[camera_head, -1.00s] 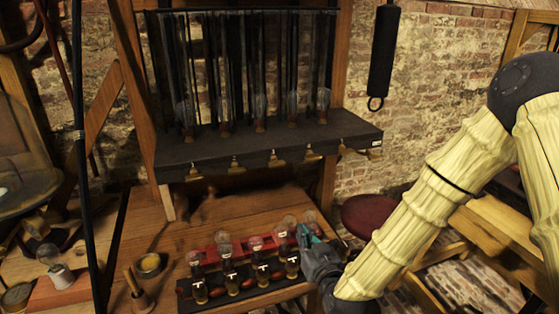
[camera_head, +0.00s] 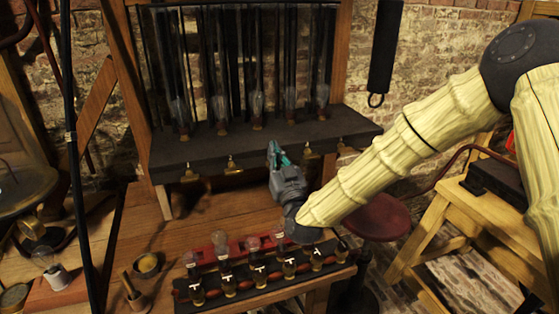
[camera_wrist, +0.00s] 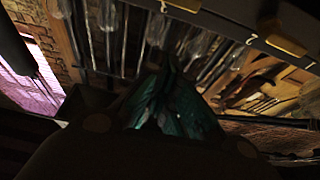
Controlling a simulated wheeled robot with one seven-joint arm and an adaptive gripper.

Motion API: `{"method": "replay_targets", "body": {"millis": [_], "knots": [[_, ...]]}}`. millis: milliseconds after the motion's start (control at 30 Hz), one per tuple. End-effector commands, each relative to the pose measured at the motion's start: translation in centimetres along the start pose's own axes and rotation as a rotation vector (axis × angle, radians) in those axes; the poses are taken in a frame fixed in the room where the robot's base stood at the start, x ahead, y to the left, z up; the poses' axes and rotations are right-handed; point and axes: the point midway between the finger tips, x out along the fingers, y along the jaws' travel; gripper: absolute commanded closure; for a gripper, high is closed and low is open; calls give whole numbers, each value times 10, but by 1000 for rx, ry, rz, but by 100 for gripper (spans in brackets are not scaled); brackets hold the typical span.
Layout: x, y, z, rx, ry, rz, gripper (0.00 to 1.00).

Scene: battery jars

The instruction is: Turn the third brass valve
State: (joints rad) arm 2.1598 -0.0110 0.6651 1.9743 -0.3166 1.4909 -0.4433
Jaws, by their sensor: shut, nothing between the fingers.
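Brass valves hang in a row under the front edge of a black shelf (camera_head: 205,149). In the head view I see the first valve (camera_head: 190,174) and second valve (camera_head: 232,165) left of my gripper (camera_head: 278,153), and another valve (camera_head: 309,153) to its right. The third valve's place is hidden behind my gripper. My gripper points up at the shelf's front edge, its teal fingers shut with nothing held. In the wrist view the shut fingers (camera_wrist: 172,105) are dark. I cannot tell whether they touch a valve.
Glass tubes stand on the shelf above. Below, a black rack (camera_head: 240,293) of several small jars sits at the wooden bench's (camera_head: 150,220) front. A red stool (camera_head: 380,216) stands right of the bench. The space between shelf and rack is mostly clear.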

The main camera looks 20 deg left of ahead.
Motion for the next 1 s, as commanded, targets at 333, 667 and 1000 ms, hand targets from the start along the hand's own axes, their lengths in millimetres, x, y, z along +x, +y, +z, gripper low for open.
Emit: {"method": "replay_targets", "body": {"millis": [333, 667, 1000], "knots": [[7, 0, 24, 1, -3, 0, 100], [2, 0, 38, 0, -1, 0, 100], [2, 0, 38, -1, -1, 0, 100]]}}
